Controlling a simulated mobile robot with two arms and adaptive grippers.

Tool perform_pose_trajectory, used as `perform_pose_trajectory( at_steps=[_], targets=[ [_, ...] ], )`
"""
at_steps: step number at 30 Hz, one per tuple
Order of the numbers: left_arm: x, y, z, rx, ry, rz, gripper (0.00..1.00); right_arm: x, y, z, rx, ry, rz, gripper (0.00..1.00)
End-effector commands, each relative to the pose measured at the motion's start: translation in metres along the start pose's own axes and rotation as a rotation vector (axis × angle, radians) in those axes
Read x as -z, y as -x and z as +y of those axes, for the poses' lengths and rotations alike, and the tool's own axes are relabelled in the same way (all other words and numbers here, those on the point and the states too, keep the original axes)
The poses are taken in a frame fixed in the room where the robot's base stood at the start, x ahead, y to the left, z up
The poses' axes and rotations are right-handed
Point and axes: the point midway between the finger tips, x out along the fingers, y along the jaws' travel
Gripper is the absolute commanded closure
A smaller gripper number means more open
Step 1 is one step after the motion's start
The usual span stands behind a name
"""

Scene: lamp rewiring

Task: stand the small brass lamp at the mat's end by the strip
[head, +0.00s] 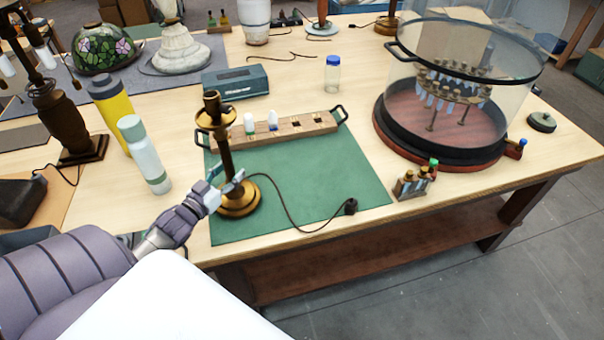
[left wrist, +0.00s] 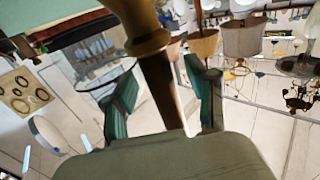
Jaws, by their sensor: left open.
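The small brass lamp (head: 225,155) stands upright, without a shade, on the left part of the green mat (head: 325,175). Its round base (head: 238,205) is near the mat's left edge, and its dark cord runs right to a plug (head: 350,206). The wooden strip (head: 300,130) lies along the mat's far edge, behind the lamp. My left gripper (head: 228,184) is open at the lower stem. In the left wrist view, the open fingers (left wrist: 163,80) lie on either side of the brass stem (left wrist: 158,75); contact cannot be told. My right gripper is not in view.
A white bottle (head: 145,158) and a yellow bottle (head: 110,108) stand left of the mat. A small holder with vials (head: 412,182) is at the mat's right. A large glass drum (head: 455,90) fills the table's right side. The mat's middle is clear except for the cord.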

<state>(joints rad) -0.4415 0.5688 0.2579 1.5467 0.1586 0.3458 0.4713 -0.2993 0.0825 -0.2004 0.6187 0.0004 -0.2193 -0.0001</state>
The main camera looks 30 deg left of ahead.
Motion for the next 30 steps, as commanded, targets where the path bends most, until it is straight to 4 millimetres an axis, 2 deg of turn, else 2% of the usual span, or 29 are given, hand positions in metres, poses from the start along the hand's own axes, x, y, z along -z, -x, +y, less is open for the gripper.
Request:
perform_pose_trajectory(
  at_steps=[5, 12, 16, 22, 27, 30],
  targets=[
    [0.0, 0.029, 0.0, 0.0, 0.001, -0.002, 0.43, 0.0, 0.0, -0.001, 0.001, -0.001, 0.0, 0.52],
    [0.001, 0.08, 0.0, 0.0, 0.001, 0.001, 0.43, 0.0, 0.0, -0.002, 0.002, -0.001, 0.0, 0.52],
    [0.002, 0.1, 0.0, 0.0, 0.0, 0.004, 0.43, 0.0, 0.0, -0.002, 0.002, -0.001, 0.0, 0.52],
    [0.003, 0.114, 0.0, -0.001, -0.001, 0.008, 0.43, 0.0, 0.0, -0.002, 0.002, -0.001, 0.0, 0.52],
    [0.003, 0.115, 0.0, -0.001, -0.001, 0.007, 0.43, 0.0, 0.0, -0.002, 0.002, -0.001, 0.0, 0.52],
    [-0.004, 0.112, 0.009, 0.006, 0.003, -0.027, 0.43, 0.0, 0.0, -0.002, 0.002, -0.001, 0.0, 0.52]
  ],
)
